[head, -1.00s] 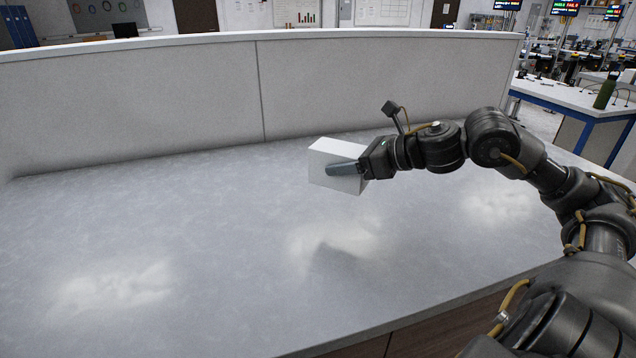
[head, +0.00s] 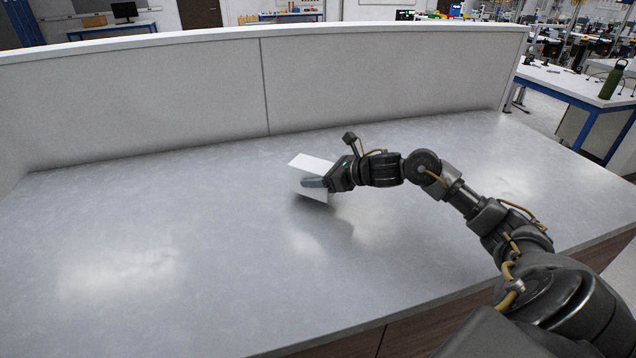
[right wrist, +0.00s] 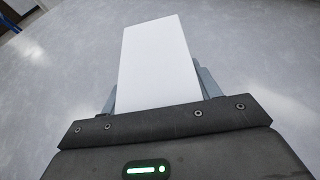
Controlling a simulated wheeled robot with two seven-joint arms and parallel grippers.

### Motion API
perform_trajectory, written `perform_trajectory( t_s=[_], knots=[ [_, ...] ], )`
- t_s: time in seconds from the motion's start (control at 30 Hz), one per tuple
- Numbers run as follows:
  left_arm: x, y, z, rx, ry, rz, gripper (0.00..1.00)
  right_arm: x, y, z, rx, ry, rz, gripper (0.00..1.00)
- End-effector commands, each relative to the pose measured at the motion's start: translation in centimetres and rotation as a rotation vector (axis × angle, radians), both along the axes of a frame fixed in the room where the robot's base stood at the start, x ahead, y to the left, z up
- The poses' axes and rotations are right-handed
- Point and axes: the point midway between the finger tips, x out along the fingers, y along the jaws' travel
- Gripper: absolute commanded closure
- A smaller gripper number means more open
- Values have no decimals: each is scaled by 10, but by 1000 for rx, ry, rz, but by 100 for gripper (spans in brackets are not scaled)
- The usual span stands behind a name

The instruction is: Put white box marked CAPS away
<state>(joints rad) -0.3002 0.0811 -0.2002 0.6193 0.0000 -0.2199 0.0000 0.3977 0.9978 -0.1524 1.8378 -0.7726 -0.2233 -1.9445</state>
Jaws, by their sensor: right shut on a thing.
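A plain white box (head: 310,163) is held by my right gripper (head: 314,183) over the grey counter (head: 150,230). The gripper is shut on it, with a finger along its side. The box is tilted a little, and a shadow lies on the counter below and to its right. I cannot tell how far it is above the counter. In the right wrist view the box (right wrist: 158,60) stands out between the two fingers, its upper face white. No CAPS marking shows on the visible faces. My left gripper is not in view.
A pale upright panel (head: 380,85) runs along the counter's back edge. The counter top is bare on both sides of the box. Beyond the counter at right is a blue-framed table (head: 570,85) with a green bottle (head: 612,80).

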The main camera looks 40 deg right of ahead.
Motion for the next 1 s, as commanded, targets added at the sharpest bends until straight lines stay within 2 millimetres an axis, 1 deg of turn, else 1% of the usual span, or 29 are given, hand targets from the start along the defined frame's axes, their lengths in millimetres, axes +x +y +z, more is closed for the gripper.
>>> perform_trajectory(
  t_s=[0.03,0.13,0.2,0.3,0.5,0.63,0.67,0.8,0.83,1.0],
  knots=[
    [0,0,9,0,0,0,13,0,1,-4,7,5,0,76],
    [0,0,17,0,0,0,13,0,1,-18,7,3,-1,76],
    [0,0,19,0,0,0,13,0,1,-24,6,1,0,76],
    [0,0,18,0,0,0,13,0,0,-29,2,-1,1,76],
    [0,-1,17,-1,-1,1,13,0,0,-29,2,-1,1,76],
    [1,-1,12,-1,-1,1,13,0,0,-33,2,-2,0,76],
    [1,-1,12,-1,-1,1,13,0,0,-33,1,1,1,37],
    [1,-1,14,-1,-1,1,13,0,0,-32,2,1,0,19],
    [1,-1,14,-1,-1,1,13,0,0,-32,2,1,0,17],
    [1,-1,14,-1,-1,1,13,0,0,-32,2,1,0,17]
  ],
)
